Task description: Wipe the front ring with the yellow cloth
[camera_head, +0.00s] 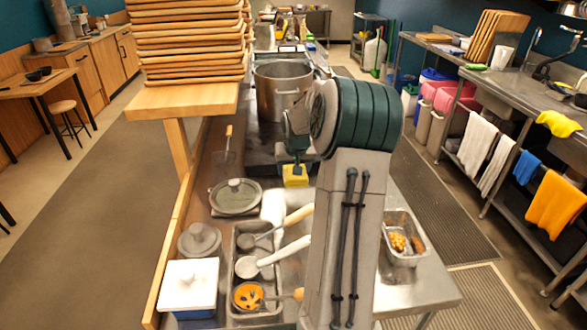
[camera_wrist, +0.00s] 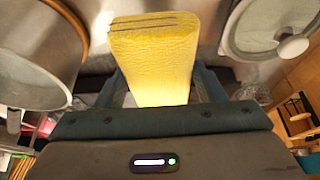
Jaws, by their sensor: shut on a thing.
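The yellow cloth (camera_head: 295,176) is a folded, thick block, held upright below my gripper (camera_head: 297,165). In the wrist view the cloth (camera_wrist: 155,50) fills the space between both fingers, and my gripper (camera_wrist: 160,88) is shut on it. The cloth is over the near end of the dark hob (camera_head: 262,146), in front of the large pot (camera_head: 283,95). The front ring itself cannot be made out; my arm and the cloth cover part of that area. Whether the cloth touches the hob cannot be told.
The pot stands close behind my gripper; in the wrist view a pot (camera_wrist: 40,50) is at left. A lidded pan (camera_head: 236,197) and a tray of ladles (camera_head: 242,240) lie nearer. Stacked boards (camera_head: 190,45) rise at left. A small metal tray (camera_head: 405,255) sits right.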

